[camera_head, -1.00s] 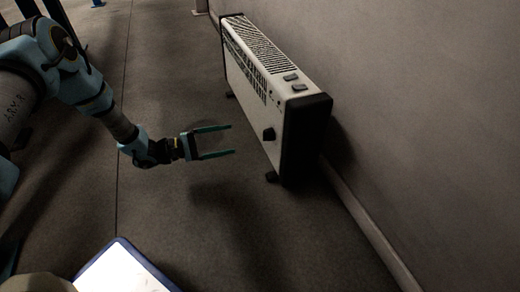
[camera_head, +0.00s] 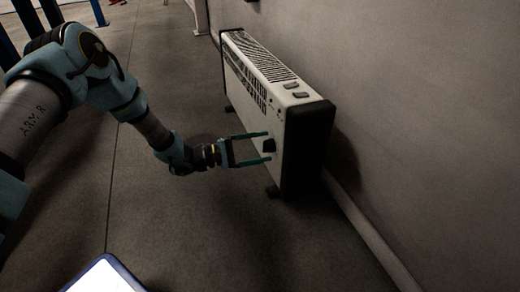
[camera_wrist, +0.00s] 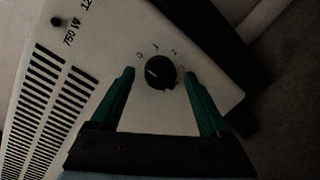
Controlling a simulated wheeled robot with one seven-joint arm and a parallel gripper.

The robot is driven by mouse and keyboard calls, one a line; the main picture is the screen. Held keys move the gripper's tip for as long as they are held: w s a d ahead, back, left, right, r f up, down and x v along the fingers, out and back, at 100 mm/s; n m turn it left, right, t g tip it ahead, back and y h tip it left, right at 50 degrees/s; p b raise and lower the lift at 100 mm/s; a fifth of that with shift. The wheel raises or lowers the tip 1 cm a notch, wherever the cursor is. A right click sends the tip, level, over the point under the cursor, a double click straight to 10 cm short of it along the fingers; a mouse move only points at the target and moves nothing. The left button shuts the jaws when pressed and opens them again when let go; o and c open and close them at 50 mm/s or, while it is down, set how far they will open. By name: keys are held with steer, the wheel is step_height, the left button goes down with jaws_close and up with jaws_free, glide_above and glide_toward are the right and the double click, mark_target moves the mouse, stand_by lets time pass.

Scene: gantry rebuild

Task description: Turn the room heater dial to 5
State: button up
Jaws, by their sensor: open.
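The room heater (camera_head: 262,110) is a white panel unit with black ends, standing by the wall. Its black dial (camera_head: 269,145) is low on the front face near the right end. In the wrist view the dial (camera_wrist: 160,73) has a pale mark on its left part, roughly toward the 0. The figures 0, 1 and 2 are readable above it; no 5 can be made out. My gripper (camera_head: 267,147) is open. In the wrist view its green fingers (camera_wrist: 159,72) lie on either side of the dial, with gaps between them and it.
The wall (camera_head: 430,120) with its skirting (camera_head: 365,225) runs behind the heater. Two small switches (camera_head: 296,90) and a vent grille are on the heater's top. The floor (camera_head: 190,240) in front is clear. Blue posts stand at the upper left.

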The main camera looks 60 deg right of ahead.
steer(key=shift+c, duration=0.2)
jaws_close()
stand_by(0.4)
